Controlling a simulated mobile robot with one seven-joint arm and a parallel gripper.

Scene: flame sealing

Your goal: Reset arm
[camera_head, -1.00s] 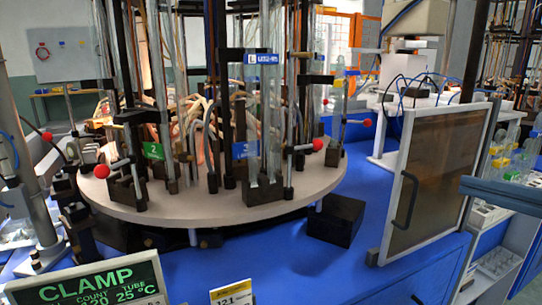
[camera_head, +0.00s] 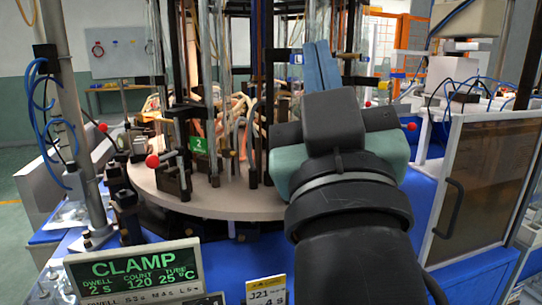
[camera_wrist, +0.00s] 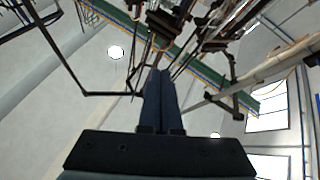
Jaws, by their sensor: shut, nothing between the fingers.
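My gripper (camera_head: 320,52) is raised in front of the round turntable in the head view, its two blue fingers pointing up and together with nothing between them. In the wrist view my gripper (camera_wrist: 160,75) also shows its fingers side by side and empty, against the ceiling. My arm hides the right part of the pale turntable (camera_head: 225,205). Glass tubes and clamps stand on the turntable. A green label "2" (camera_head: 198,144) shows on it.
A CLAMP display (camera_head: 130,272) and a yellow-topped card (camera_head: 266,290) stand at the front. A framed dark door panel (camera_head: 485,190) is at the right. Tall posts and red-knobbed levers (camera_head: 152,161) ring the turntable. In the wrist view, rods and clamps (camera_wrist: 170,22) hang around the fingers.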

